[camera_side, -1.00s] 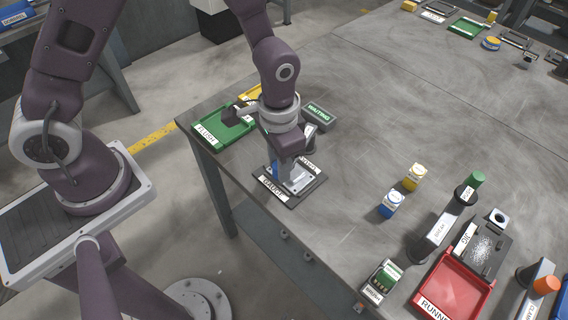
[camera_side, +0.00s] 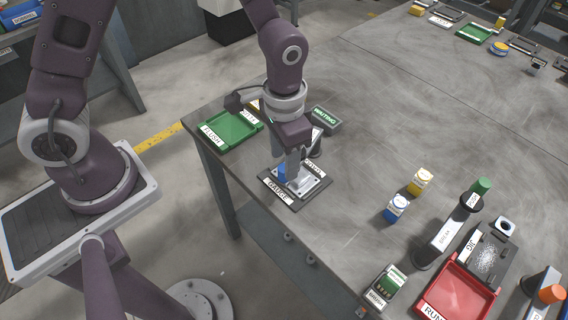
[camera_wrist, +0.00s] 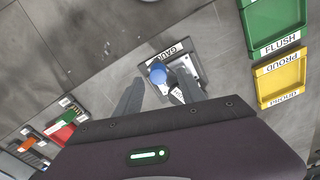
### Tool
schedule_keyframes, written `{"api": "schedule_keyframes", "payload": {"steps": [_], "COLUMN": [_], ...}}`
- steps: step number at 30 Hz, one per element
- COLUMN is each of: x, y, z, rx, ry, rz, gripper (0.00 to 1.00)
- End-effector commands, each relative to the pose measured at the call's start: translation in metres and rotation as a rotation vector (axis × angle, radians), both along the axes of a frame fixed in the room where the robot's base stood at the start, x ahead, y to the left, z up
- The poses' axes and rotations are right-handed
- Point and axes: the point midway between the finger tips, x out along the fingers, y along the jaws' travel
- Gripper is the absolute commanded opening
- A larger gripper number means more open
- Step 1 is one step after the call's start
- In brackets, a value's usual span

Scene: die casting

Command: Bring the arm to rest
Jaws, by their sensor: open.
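My gripper (camera_side: 290,162) is above the gauge plate (camera_side: 297,200) near the table's left edge in the side view. In the wrist view my gripper (camera_wrist: 160,95) has its two fingers spread apart, with a blue round-topped part (camera_wrist: 158,73) showing between and beyond them. That blue part (camera_side: 281,172) stands on the gauge plate, partly hidden by my gripper in the side view. The gauge plate also shows in the wrist view (camera_wrist: 165,55) with its label. Whether the fingers touch the part is not clear.
A green FLUSH tray (camera_side: 233,132) and a yellow PROUD tray (camera_wrist: 281,78) lie beside the gauge. A grey WAITING block (camera_side: 325,118) stands behind.

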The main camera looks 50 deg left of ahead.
Motion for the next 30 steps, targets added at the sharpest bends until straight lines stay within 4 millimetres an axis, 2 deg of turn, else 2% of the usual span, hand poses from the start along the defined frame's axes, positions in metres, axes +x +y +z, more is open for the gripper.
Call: {"api": "schedule_keyframes", "payload": {"steps": [3, 6, 15, 17, 20, 23, 24, 27, 30], "x": [0.001, 0.001, 0.0, 0.0, -0.004, -0.023, -0.035, -0.072, -0.108], "y": [0.0, 0.0, 0.0, 0.002, 0.015, 0.039, 0.049, 0.072, 0.087], "z": [0.024, 0.036, 0.04, 0.046, 0.081, 0.136, 0.157, 0.195, 0.215], "rx": [-0.001, -0.001, 0.0, -0.003, -0.018, -0.041, -0.049, -0.063, -0.07], "ry": [-0.005, -0.002, 0.001, -0.009, -0.065, -0.161, -0.203, -0.308, -0.396], "rz": [0.0, 0.0, 0.0, 0.005, 0.037, 0.094, 0.12, 0.182, 0.233], "gripper": [0.47, 0.47, 0.47, 0.47, 0.47, 0.47, 0.47, 0.47, 0.47]}}
